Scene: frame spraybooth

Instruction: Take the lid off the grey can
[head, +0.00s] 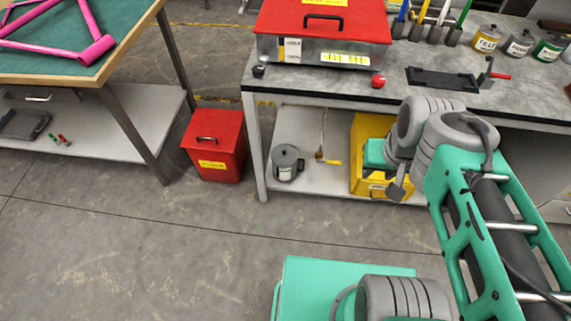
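Two grey cans are in view. One grey can (285,165) with a side handle and a pale label stands upright on the lower shelf of the right-hand bench. A round grey lid (286,152) covers its top. A smaller grey can (519,43) with a label stands on the benchtop at the upper right, between a yellow and a green can. My arm reaches in from the right. A small grey part (398,188) at its end, perhaps my gripper, hangs in front of the yellow bin, right of the shelf can and apart from it. I cannot make out its fingers.
A yellow bin (368,183) stands on the lower shelf (315,187). A brush-like item (329,161) lies between it and the can. A red bin (214,150) stands on the floor left of the bench. The floor in front is clear.

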